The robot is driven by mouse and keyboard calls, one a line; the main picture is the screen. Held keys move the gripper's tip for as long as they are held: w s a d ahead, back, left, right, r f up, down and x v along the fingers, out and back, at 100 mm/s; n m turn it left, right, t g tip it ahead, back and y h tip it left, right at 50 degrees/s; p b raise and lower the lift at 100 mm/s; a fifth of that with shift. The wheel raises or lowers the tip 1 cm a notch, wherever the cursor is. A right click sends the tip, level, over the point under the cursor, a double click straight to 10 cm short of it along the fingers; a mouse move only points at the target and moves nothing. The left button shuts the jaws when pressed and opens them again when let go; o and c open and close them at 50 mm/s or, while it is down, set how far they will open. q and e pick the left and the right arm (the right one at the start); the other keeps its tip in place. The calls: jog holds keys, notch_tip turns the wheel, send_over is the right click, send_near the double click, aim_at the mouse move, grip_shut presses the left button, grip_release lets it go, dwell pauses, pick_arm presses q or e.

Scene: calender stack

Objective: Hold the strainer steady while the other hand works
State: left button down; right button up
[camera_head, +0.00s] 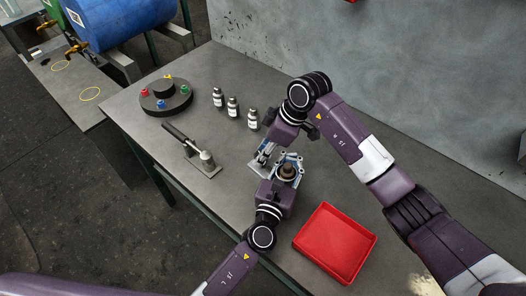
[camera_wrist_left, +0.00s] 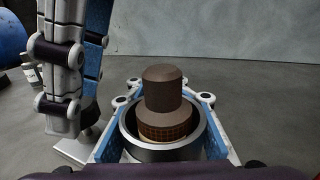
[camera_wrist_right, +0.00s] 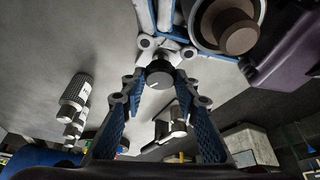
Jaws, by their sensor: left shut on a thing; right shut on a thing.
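The strainer is a brown stepped cylinder (camera_head: 287,172) with a mesh-like band, seated upright in a metal ring (camera_wrist_left: 160,153). The brown part also shows in the left wrist view (camera_wrist_left: 165,90) and at the upper right of the right wrist view (camera_wrist_right: 238,35). My left gripper (camera_head: 289,162) is shut around the metal ring. My right gripper (camera_head: 263,156) is just to the left, above a small grey plate (camera_head: 257,170). In the right wrist view its fingertips (camera_wrist_right: 158,62) are shut on a dark round knob (camera_wrist_right: 159,76) with a white mark.
A red tray (camera_head: 336,241) lies near the front right and looks empty. A lever fixture (camera_head: 205,165), several small bottles (camera_head: 233,107) and a dark round carousel (camera_head: 165,96) stand to the left and behind. A wall (camera_head: 430,80) bounds the table. Bare tabletop lies between these.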

jog(key=n, duration=0.2)
jog(key=n+g, duration=0.1)
jog(key=n, duration=0.1)
jog(key=shift+w+d+r, duration=0.1)
jog(key=shift+w+d, duration=0.05)
jog(key=shift+w, duration=0.25)
jog(key=n+g, duration=0.1)
jog(key=n, duration=0.2)
jog(key=shift+w+n+g, duration=0.1)
jog(key=shift+n+g, duration=0.2)
jog(key=n+g+h, duration=0.1)
jog(key=n, duration=0.3)
jog(key=shift+a+n+g+h, duration=0.2)
jog(key=shift+n+g+h, duration=0.35)
jog(key=shift+n, duration=1.15)
jog(key=o, duration=1.1)
jog(key=shift+o, duration=0.2)
